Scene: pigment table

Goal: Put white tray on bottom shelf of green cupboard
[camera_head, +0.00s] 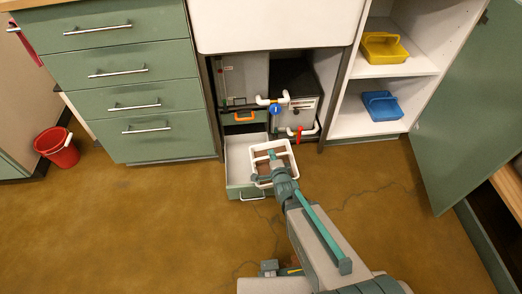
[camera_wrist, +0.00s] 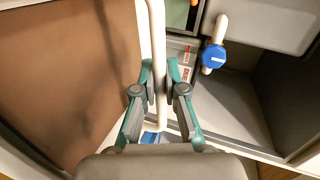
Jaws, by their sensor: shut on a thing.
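My gripper (camera_head: 271,160) is low in front of the sink unit, over the pulled-out drawer. It is shut on a white bar (camera_wrist: 157,45) in the wrist view, which looks like part of the white tray. In the head view the white tray (camera_head: 283,146) shows as a pale rim at the gripper, partly hidden by it. The green cupboard at the right has its door (camera_head: 470,115) wide open. A blue tray (camera_head: 382,106) stands on its bottom shelf (camera_head: 347,122), and a yellow tray (camera_head: 384,48) stands on the shelf above.
The open drawer (camera_head: 237,152) juts out below the sink. Pipes with a blue valve (camera_head: 275,110) and a red valve (camera_head: 296,132) are behind it. Green drawers (camera_head: 150,123) and a red bucket (camera_head: 58,147) are at the left. Floor (camera_head: 370,190) before the cupboard is clear.

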